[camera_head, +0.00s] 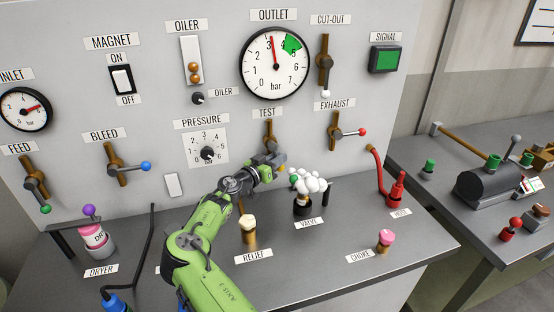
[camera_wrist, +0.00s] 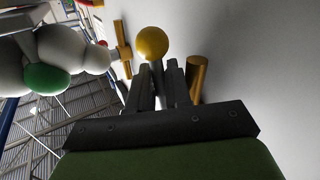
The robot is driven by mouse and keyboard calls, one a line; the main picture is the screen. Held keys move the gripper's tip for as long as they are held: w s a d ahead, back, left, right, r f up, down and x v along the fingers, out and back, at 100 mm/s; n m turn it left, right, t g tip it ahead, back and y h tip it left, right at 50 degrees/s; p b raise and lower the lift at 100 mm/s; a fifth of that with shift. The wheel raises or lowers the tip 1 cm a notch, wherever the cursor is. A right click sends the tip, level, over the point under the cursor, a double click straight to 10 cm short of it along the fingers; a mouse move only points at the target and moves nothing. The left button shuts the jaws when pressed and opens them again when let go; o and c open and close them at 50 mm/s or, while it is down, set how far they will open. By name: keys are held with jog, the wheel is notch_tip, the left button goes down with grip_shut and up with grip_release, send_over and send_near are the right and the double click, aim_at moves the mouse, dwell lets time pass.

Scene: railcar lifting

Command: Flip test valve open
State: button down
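The test valve (camera_head: 268,132) is a brass fitting on the grey panel under the TEST label. My gripper (camera_head: 277,171) is just below it, close to the panel, and covers most of its lever in the head view. In the wrist view, a yellow ball knob (camera_wrist: 152,43) sits just beyond the tips of my gripper (camera_wrist: 160,72). A thin grey rod shows near the knob, between the dark fingers. The fingers are close together; whether they press on the rod is unclear. A brass piece (camera_wrist: 197,79) is just right of the fingers.
White balls (camera_head: 310,182) stand above the VALVE fitting, right of my gripper; they loom at left in the wrist view. The exhaust valve (camera_head: 335,131) with its red-knobbed lever is to the right. The relief fitting (camera_head: 249,229) stands on the bench near my arm.

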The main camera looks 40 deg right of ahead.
dwell(0.3)
jog(key=shift+w+a+f+m+y+b, duration=0.2)
jog(key=shift+a+m+y+b, duration=0.25)
jog(key=shift+y+b, duration=0.5)
jog(key=shift+w+a+r+m+y+b, duration=0.15)
jog(key=shift+w+a+m+y+b, duration=0.1)
jog(key=shift+m+y+b, duration=0.25)
jog(key=c, duration=1.1)
grip_release()
jog(key=shift+c, duration=0.2)
jog(key=v, duration=1.6)
